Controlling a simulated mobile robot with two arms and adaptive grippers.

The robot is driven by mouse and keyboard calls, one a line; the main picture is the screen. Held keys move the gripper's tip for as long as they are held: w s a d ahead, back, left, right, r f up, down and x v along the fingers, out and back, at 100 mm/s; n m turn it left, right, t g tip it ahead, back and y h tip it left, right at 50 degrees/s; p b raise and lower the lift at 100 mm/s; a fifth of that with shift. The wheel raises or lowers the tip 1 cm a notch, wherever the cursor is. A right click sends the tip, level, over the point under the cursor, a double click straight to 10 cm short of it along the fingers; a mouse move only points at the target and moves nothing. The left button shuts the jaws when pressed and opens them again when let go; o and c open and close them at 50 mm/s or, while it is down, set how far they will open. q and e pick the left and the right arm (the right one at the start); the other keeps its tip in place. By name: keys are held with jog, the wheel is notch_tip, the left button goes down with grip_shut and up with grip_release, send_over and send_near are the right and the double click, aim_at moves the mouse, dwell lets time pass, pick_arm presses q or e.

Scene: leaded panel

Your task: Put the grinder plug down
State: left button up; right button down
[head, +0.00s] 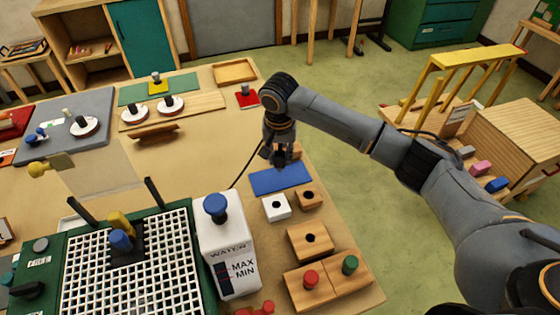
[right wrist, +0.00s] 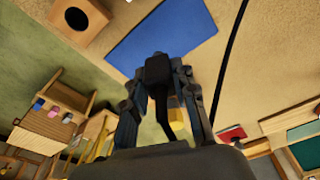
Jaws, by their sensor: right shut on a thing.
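My right gripper (head: 279,158) points down just behind the blue mat (head: 281,180) on the table's right side. It is shut on the dark grinder plug (right wrist: 158,70), which shows between the fingers in the right wrist view. In the head view the plug is hard to tell from the dark fingers. A black cord (head: 246,164) runs from near the gripper down toward the white water tank (head: 228,250). The green grinder (head: 183,270) with its white grid stands at the front left. I cannot tell whether the plug touches anything. My left gripper is not in view.
A white block with a hole (head: 276,208) and a wooden block with a hole (head: 309,200) stand in front of the mat. A larger holed wooden block (head: 311,243) is nearer. A wooden tray (head: 235,72) lies at the back.

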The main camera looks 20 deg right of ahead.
aim_at(280, 163)
jog(key=shift+f, duration=1.55)
jog(key=shift+f, duration=0.1)
jog(key=c, duration=1.1)
grip_release()
jog(key=shift+o, duration=0.2)
notch_tip(280, 163, up, 12)
jog(key=s+b, duration=0.1)
jog(key=shift+s+a, duration=0.15)
jog(key=shift+a, duration=0.1)
